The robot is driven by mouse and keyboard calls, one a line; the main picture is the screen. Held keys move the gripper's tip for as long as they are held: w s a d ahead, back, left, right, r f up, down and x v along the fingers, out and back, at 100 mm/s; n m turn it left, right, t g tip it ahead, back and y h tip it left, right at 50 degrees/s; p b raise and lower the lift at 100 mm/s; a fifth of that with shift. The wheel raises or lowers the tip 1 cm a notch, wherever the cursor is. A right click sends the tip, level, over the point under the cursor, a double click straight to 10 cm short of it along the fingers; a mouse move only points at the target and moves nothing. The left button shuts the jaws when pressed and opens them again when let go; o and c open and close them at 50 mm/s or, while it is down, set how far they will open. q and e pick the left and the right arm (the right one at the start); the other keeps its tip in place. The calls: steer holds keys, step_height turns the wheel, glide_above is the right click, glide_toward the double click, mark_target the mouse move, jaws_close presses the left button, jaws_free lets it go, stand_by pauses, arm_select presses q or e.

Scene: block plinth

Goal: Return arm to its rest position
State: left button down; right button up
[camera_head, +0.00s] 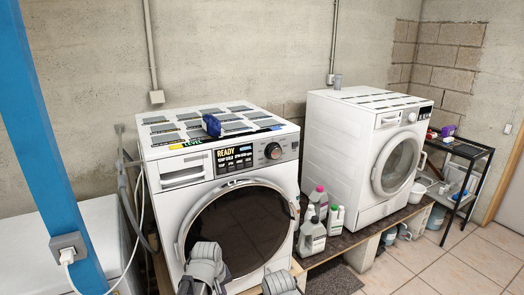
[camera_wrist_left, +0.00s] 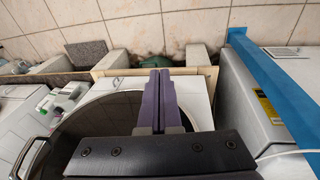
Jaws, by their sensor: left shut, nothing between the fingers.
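My left gripper (camera_wrist_left: 160,76) shows in the left wrist view as two purple fingers pressed together, shut and empty. It is in front of the washing machine's round dark door, apart from any loose object. In the head view, grey parts of my arms rise from the bottom edge in front of the front-loading washing machine (camera_head: 222,165); no fingers can be made out there. The washer's door (camera_head: 238,225) is closed, and its display reads READY. A small dark blue object (camera_head: 211,125) lies on top of the washer. My right gripper's fingers are not seen.
A second white machine (camera_head: 362,150) stands to the right on the same low plinth. Several bottles (camera_head: 312,237) stand between the machines. A blue post (camera_head: 50,140) with a socket and white cable is at the left. A black shelf (camera_head: 459,170) stands far right. Tiled floor is clear at lower right.

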arm_select(q)
steer(key=s+a+m+g+y, duration=0.1)
steer(key=s+a+m, duration=0.4)
steer(key=s, duration=0.4)
steer(key=s+d+r+m+g+y+p, duration=0.1)
steer(key=s+d+m, duration=0.3)
steer(key=d, duration=0.7)
steer(key=shift+s, duration=0.45)
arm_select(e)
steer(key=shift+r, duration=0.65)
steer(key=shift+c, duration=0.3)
